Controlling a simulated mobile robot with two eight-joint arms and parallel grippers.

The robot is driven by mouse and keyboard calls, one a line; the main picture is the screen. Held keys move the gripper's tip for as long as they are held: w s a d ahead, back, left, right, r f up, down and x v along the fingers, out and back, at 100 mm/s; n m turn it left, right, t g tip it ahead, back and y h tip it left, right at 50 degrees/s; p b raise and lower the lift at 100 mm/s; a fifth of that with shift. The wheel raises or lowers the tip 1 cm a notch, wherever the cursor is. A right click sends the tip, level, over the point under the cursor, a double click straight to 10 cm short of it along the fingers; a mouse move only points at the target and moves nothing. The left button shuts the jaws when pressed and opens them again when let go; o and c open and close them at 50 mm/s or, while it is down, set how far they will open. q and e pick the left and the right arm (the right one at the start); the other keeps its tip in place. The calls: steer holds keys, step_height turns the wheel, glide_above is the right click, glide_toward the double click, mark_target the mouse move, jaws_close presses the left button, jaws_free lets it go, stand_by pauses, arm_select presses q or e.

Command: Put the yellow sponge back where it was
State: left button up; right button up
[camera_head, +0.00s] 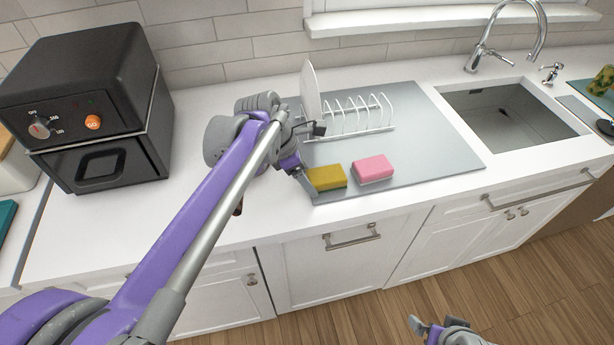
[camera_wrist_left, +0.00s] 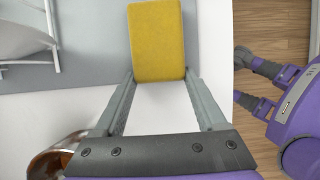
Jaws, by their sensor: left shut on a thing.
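The yellow sponge (camera_head: 327,178) is at the front left corner of the grey drying mat (camera_head: 430,155), just left of the pink sponge (camera_head: 373,168). My left gripper (camera_head: 306,184) is shut on its near end. In the left wrist view the yellow sponge (camera_wrist_left: 157,38) sits between the fingertips and stretches out ahead of them. I cannot tell whether it touches the mat or is slightly above it. My right gripper (camera_head: 440,330) is low at the bottom edge, away from the counter, and its jaws are unclear.
A white dish rack (camera_head: 350,118) with a plate (camera_head: 310,90) stands behind the sponges. The sink (camera_head: 510,115) is to the right, the black oven (camera_head: 90,105) to the left. A brown shiny object (camera_wrist_left: 58,160) is near my left gripper. The counter's front edge is close.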

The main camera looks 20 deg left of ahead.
arm_select(q)
steer(key=o, duration=1.4)
steer(key=shift+r, duration=0.15)
steer(key=p+v, duration=0.1)
steer(key=v, duration=1)
steer(key=shift+s+a+r, duration=0.2)
steer(key=shift+r, duration=0.15)
